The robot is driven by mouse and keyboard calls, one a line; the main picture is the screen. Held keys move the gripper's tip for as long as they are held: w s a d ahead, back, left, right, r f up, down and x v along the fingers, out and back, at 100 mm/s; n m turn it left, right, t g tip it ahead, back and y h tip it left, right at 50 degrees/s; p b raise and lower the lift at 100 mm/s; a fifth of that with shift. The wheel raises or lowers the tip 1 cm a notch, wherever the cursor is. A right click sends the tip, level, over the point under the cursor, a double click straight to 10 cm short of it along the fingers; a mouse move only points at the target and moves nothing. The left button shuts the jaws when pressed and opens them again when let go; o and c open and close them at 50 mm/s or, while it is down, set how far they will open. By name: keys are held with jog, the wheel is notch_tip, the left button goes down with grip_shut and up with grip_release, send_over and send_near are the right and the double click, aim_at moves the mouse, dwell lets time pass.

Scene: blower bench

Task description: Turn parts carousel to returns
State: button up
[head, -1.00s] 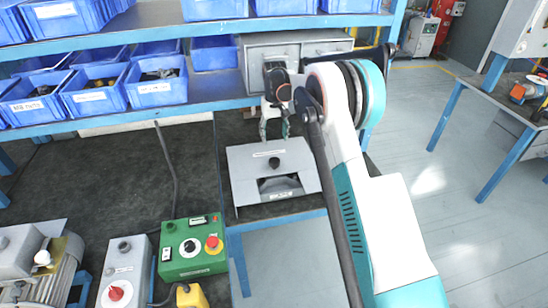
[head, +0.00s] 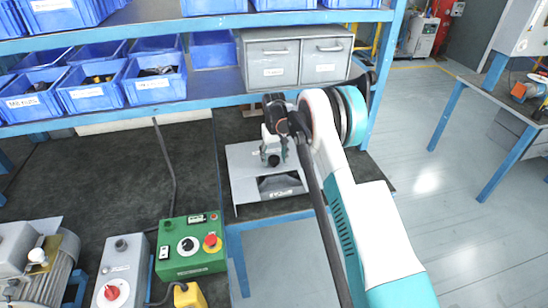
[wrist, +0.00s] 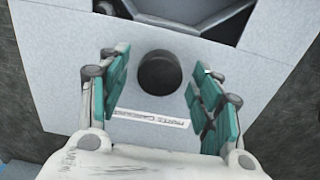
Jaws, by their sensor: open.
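The parts carousel (head: 242,184) is a light grey metal housing on the bench, with a dark round knob on top and a dark window at its front. In the wrist view the knob (wrist: 159,72) sits between the two green-padded fingers of my gripper (wrist: 160,98), with gaps on both sides. A white label (wrist: 152,118) reading "PARTS CAROUSEL" is beside the knob. In the head view my open gripper (head: 273,152) is over the knob and partly hides it. Part of the dark window (wrist: 190,12) shows at the top of the wrist view; its contents are unclear.
A green control box (head: 190,262) with a red button and a grey box with a red knob (head: 113,290) stand at left front. A motor (head: 45,262) is further left. Blue bins (head: 155,90) and a grey drawer cabinet (head: 298,64) stand on the shelf behind.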

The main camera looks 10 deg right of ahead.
grip_shut()
